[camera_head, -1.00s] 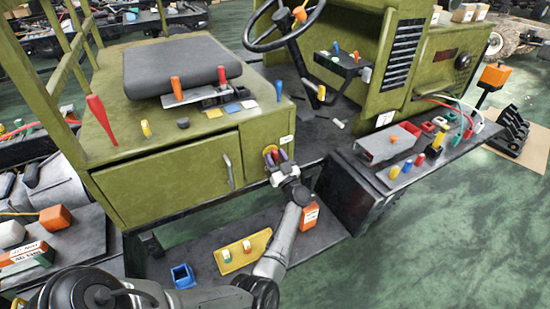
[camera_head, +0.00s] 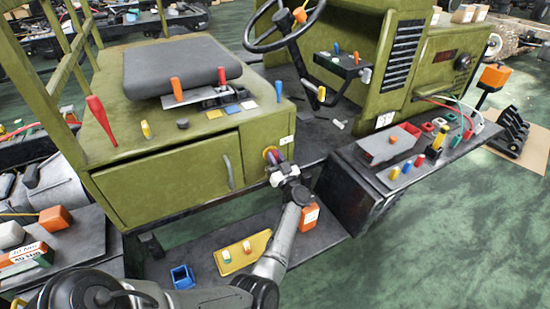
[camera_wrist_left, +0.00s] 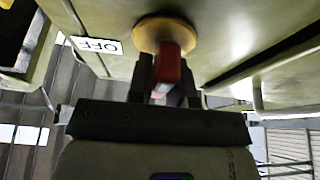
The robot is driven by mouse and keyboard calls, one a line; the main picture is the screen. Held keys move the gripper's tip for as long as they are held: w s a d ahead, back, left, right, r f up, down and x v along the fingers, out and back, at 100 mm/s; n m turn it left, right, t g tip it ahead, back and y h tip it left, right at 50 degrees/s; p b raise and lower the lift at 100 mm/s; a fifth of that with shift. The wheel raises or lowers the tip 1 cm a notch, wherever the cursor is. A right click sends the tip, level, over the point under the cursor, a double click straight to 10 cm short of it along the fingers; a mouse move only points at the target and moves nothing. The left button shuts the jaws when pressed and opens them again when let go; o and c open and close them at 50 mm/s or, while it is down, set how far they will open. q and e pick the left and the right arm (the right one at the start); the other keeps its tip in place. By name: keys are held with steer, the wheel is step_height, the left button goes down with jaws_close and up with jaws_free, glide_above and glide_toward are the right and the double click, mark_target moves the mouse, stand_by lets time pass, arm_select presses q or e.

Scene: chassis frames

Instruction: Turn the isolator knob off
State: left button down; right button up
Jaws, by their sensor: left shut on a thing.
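The isolator knob is a red handle on a round yellow disc on the front of the olive cabinet. In the head view the knob (camera_head: 271,154) is partly covered by my left gripper (camera_head: 276,165). In the left wrist view the red handle (camera_wrist_left: 168,65) sits between the two dark fingers of my left gripper (camera_wrist_left: 166,75), with the yellow disc (camera_wrist_left: 160,29) behind it. My left gripper is shut on the handle. A white label reading OFF (camera_wrist_left: 97,45) is beside the disc. My right gripper is not in view.
The cabinet door (camera_head: 165,183) with its handle is left of the knob. Below are a dark step (camera_head: 205,270), a yellow plate (camera_head: 228,263) and a blue bin (camera_head: 182,277). A control shelf (camera_head: 385,181) stands to the right.

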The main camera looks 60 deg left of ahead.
arm_select(q)
steer(key=shift+n, duration=0.4)
steer(key=n+g+b, duration=0.1)
steer(key=n, duration=0.1)
steer(key=n+g+b, duration=0.1)
steer(key=n+g, duration=0.1)
steer(key=n, duration=0.1)
steer(key=shift+s+f+n+g, duration=0.1)
steer(key=shift+n+g, duration=0.2)
steer(key=n+g+h, duration=0.1)
steer(key=n, duration=0.2)
steer(key=n+g+b, duration=0.1)
steer(key=n, duration=0.2)
steer(key=shift+s+h, duration=0.1)
steer(key=shift+h, duration=0.3)
steer(key=n+g+h+b, duration=0.1)
steer(key=n, duration=0.4)
steer(key=shift+s+f+n+g+h+b, duration=0.1)
steer(key=shift+n+g+h+b, duration=0.2)
steer(key=shift+g+h+b, duration=0.1)
steer(key=shift+f+n+h, duration=0.1)
steer(key=shift+n+h, duration=0.8)
steer(key=shift+n, duration=1.3)
steer(key=shift+b, duration=0.3)
steer(key=c, duration=1.1)
jaws_free()
